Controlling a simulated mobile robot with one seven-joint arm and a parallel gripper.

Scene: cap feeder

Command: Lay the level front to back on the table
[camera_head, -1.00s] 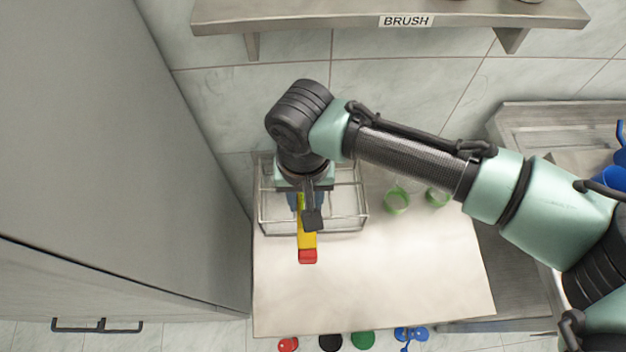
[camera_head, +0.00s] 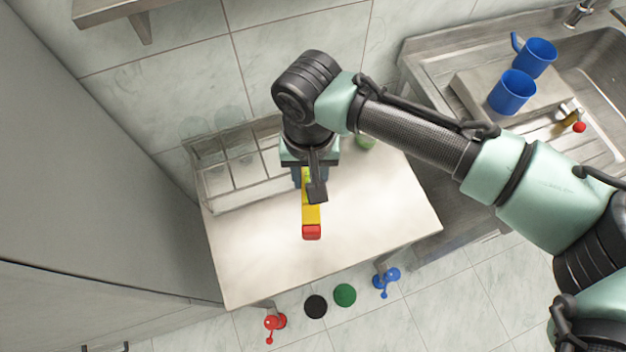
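The level (camera_head: 312,215) is a yellow bar with a red near end and a green part near my gripper. It points roughly front to back in the head view. My gripper (camera_head: 309,180) hangs over the table and appears shut around the level's far part; the wrist hides the far end. Whether the level touches the table surface cannot be told. The pale table (camera_head: 265,255) has bare surface in front and to both sides of the level.
A clear divided box (camera_head: 215,203) stands at the table's back left. A green ring (camera_head: 366,143) shows behind my arm. A sink unit with blue mugs (camera_head: 512,92) is at the right. A tall grey cabinet (camera_head: 90,150) borders the left.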

